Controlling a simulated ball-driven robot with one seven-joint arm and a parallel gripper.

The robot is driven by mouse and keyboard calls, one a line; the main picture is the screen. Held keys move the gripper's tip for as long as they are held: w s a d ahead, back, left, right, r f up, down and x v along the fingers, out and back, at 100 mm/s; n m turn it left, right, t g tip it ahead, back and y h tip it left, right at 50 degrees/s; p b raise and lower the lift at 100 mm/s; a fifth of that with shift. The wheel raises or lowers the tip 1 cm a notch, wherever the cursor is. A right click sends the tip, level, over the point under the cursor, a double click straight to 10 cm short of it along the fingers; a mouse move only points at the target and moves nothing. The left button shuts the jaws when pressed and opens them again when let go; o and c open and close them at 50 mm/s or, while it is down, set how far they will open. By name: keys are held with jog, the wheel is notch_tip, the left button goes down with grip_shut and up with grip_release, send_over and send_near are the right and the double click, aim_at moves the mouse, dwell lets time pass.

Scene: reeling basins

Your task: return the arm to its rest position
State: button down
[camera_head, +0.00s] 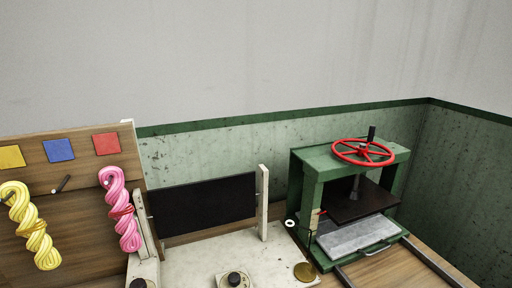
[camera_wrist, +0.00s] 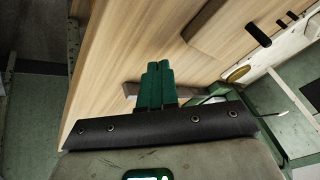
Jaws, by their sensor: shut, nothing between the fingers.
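My gripper (camera_wrist: 159,66) shows in the wrist view, with its dark green fingers pressed together and nothing between them. A pale wooden surface lies behind the fingertips, and I cannot tell how far away it is. Neither my arm nor my gripper shows in the head view.
A green press (camera_head: 308,195) with a red handwheel (camera_head: 363,153) stands at right. A wooden board (camera_head: 80,180) at left carries a yellow skein (camera_head: 30,225), a pink skein (camera_head: 121,208) and coloured squares. A black panel (camera_head: 205,207) stands between them. Black pegs (camera_wrist: 258,35) show in the wrist view.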

jog(key=s+f+n+g, duration=0.2)
jog(key=s+f, duration=0.1)
jog(key=s, duration=0.7)
jog(key=s+f+n+g+h, duration=0.1)
jog(key=s+f+n+g, duration=0.1)
jog(key=s, duration=0.8)
jog(key=shift+s+f+n+g, duration=0.15)
jog(key=shift+f+n+g, duration=0.15)
jog(key=shift+f+g, duration=0.4)
